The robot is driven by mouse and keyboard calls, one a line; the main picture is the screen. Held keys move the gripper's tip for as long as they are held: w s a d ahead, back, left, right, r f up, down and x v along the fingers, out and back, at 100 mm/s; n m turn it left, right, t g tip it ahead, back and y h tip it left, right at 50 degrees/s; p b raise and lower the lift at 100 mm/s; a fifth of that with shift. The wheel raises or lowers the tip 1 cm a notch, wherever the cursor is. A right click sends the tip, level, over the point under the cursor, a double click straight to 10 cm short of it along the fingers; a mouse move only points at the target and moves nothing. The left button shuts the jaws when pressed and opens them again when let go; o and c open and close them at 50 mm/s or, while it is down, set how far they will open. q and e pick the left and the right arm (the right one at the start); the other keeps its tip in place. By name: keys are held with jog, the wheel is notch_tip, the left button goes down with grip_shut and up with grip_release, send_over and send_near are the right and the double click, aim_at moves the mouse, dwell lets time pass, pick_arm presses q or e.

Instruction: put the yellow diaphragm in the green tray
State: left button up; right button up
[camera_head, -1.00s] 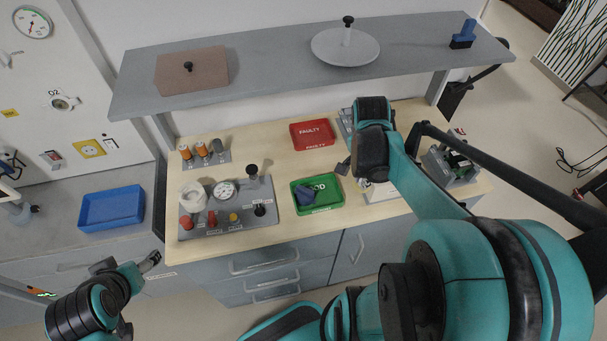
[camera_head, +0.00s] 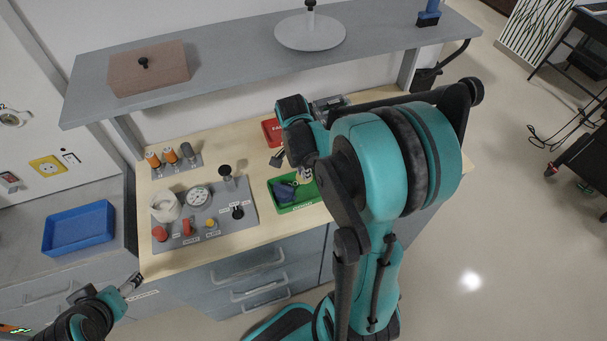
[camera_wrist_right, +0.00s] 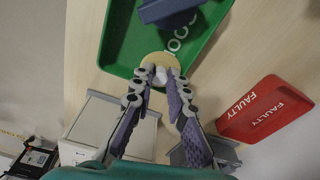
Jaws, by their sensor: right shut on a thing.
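The yellow diaphragm (camera_wrist_right: 158,66) is a pale yellow disc with a whitish middle. My right gripper (camera_wrist_right: 161,76) is shut on it in the right wrist view and holds it over the near edge of the green tray (camera_wrist_right: 118,52). In the head view the green tray (camera_head: 284,208) is on the bench, partly hidden by my right arm. A pale bit of the diaphragm (camera_head: 306,175) shows at its right side; the right fingers are mostly hidden. A dark blue part (camera_head: 284,191) lies in the tray. My left gripper (camera_head: 131,284) is low at the left, empty-looking, its jaws unclear.
A red FAULTY tray (camera_wrist_right: 264,110) is beside the green tray; it also shows in the head view (camera_head: 270,131). A grey panel (camera_head: 242,210) with a gauge and knobs stands left of the green tray. A shelf (camera_head: 225,65) overhangs the bench. A blue tray (camera_head: 78,228) is at far left.

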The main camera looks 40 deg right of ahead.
jog(key=shift+f, duration=0.5)
jog(key=shift+f+b, duration=0.55)
jog(key=shift+f, duration=0.05)
jog(key=o, duration=0.8)
